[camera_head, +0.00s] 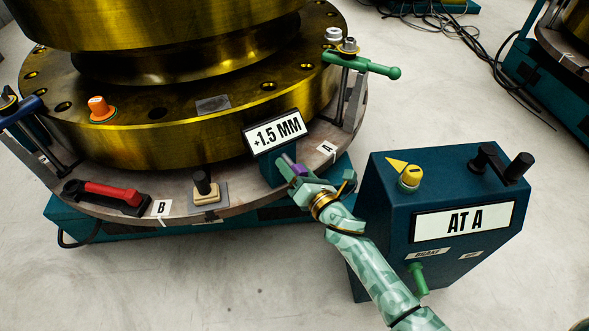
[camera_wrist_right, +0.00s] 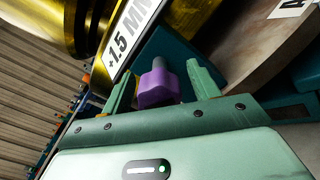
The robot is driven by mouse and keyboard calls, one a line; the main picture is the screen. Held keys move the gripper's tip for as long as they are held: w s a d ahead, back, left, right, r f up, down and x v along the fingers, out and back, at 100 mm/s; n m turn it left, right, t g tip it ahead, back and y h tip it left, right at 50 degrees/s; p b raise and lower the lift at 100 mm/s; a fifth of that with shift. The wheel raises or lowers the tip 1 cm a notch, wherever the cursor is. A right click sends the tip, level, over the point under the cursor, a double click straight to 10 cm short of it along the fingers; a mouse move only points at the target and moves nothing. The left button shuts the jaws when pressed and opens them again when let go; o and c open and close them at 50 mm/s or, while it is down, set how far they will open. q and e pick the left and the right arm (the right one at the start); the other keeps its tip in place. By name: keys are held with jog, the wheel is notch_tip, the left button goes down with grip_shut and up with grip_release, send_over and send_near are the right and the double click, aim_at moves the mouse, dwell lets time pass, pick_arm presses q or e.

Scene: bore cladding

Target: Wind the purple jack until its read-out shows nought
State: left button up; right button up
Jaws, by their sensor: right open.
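The purple jack (camera_head: 298,169) stands at the table's front edge below its read-out (camera_head: 275,132), which shows +1.5 MM. In the right wrist view the purple jack head (camera_wrist_right: 158,88) sits between the two fingers, with a grey stub on top. The read-out (camera_wrist_right: 125,40) is also there, tilted and partly cut off. My right gripper (camera_head: 287,172) is open around the purple head in the head view; its fingers (camera_wrist_right: 161,85) stand apart on either side in the wrist view. I cannot tell whether either finger touches it. My left gripper is not in view.
A brass flanged piece (camera_head: 190,135) fills the round table. A teal console (camera_head: 380,215) reading AT A, with a crank (camera_head: 500,165) and yellow knob (camera_head: 410,177), stands right of my forearm. A green-handled clamp (camera_head: 365,65), red-handled tool (camera_head: 110,193) and stamp (camera_head: 206,190) sit around the rim.

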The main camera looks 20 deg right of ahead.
jog(key=c, duration=1)
jog(key=shift+o, duration=0.2)
jog(key=shift+m, duration=0.4)
